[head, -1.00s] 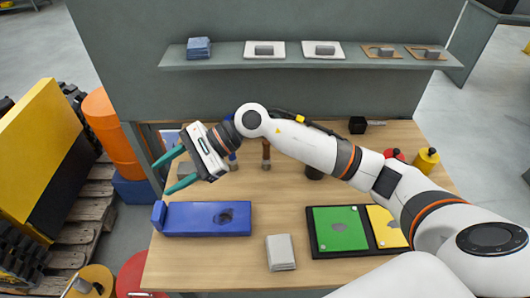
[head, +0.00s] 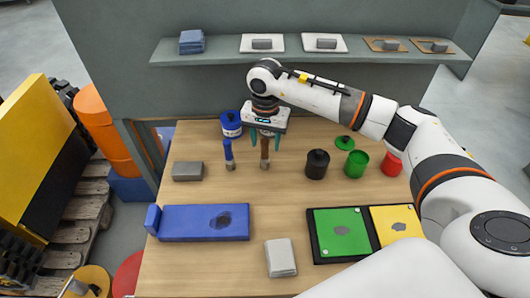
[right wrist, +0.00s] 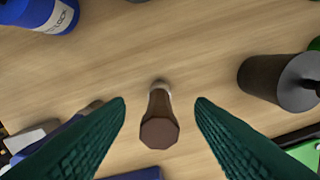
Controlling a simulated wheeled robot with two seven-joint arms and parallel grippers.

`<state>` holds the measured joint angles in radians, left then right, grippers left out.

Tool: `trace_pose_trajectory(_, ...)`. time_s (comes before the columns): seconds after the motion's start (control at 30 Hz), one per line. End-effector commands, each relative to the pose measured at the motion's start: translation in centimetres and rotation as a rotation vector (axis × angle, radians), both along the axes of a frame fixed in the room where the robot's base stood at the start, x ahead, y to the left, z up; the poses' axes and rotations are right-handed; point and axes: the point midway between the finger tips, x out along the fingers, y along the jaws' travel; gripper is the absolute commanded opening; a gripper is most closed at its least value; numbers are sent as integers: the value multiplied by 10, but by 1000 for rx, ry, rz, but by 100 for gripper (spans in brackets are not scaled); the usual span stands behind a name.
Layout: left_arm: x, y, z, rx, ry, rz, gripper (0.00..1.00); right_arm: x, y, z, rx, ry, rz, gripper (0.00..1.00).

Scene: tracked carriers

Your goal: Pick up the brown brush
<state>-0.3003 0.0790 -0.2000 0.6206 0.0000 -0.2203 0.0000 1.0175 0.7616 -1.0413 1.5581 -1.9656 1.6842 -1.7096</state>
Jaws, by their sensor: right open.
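The brown brush (head: 265,152) stands upright on the wooden table, with its handle up. In the right wrist view the brush (right wrist: 159,125) shows from above, its octagonal brown handle end between the two green fingers. My right gripper (head: 265,140) is open, pointing down over the brush, with one finger on each side of it. In the right wrist view a gap shows between each finger and the handle, so the gripper (right wrist: 160,110) is not touching it there. My left gripper is not in view.
A blue brush (head: 229,155) stands close left of the brown one. A blue container (head: 231,124) is behind it, and a black pot (head: 317,164) stands to the right. A green pot (head: 356,164), a grey block (head: 187,171) and a blue holder (head: 190,222) are around. The shelf (head: 220,57) is behind.

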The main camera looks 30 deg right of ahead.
Motion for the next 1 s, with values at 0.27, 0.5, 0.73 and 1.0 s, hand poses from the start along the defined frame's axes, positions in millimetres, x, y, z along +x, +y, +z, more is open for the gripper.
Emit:
trace_pose_trajectory(0.27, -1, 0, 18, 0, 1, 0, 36, -3, 2, -32, 1, 6, -1, 49)
trace_pose_trajectory(0.5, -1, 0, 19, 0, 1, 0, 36, -1, 2, -54, 1, -1, -1, 49)
trace_pose_trajectory(0.73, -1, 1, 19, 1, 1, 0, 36, -1, 2, -54, 1, -1, 0, 41)
trace_pose_trajectory(1.0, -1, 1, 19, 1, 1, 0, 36, -1, 1, -54, 1, -1, -1, 0)
